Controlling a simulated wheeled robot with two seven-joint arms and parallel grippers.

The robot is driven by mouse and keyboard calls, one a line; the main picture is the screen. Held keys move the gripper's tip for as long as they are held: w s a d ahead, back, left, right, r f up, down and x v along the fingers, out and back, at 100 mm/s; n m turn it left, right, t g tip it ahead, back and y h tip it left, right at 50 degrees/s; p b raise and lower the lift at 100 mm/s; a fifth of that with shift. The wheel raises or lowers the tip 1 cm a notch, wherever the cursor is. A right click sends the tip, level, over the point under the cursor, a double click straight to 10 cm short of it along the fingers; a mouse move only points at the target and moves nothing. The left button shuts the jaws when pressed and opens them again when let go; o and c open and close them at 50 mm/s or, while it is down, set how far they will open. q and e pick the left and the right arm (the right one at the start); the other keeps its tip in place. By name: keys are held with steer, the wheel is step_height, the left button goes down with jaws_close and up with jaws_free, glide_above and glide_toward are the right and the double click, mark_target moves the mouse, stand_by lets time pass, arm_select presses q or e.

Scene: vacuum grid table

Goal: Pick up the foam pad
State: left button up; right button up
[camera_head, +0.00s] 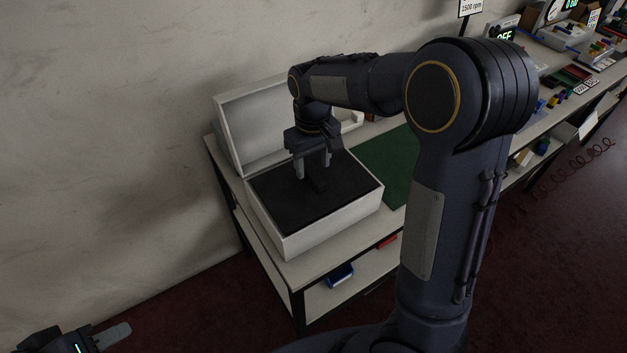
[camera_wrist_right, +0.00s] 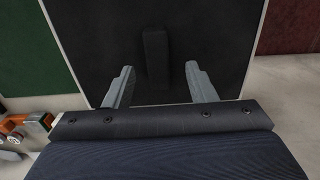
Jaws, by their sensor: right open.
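The foam pad (camera_head: 278,208) is a flat black sheet filling the open white box (camera_head: 318,225) on the bench. A raised black bar (camera_head: 319,185) stands on the pad near its middle, and it also shows in the right wrist view (camera_wrist_right: 155,62). My right gripper (camera_head: 313,170) points down over the box, open and empty. In the right wrist view its fingertips (camera_wrist_right: 160,68) are apart, one on either side of the bar's line; I cannot tell their exact height above it. My left gripper (camera_head: 112,336) is cut off at the bottom left, with one finger clearly visible.
The box's raised lid (camera_head: 228,128) stands at the back left, close to the wall. A green mat (camera_head: 393,168) lies right of the box. Several small parts and devices crowd the bench's far right. A blue bin (camera_head: 340,276) sits on the lower shelf.

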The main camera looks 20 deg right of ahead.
mark_target(314, 173)
step_height(314, 173, down, 4)
steer(key=shift+w+d+r, duration=0.15)
steer(key=c, duration=1.1)
steer(key=shift+o, duration=0.2)
steer(key=shift+r, duration=0.1)
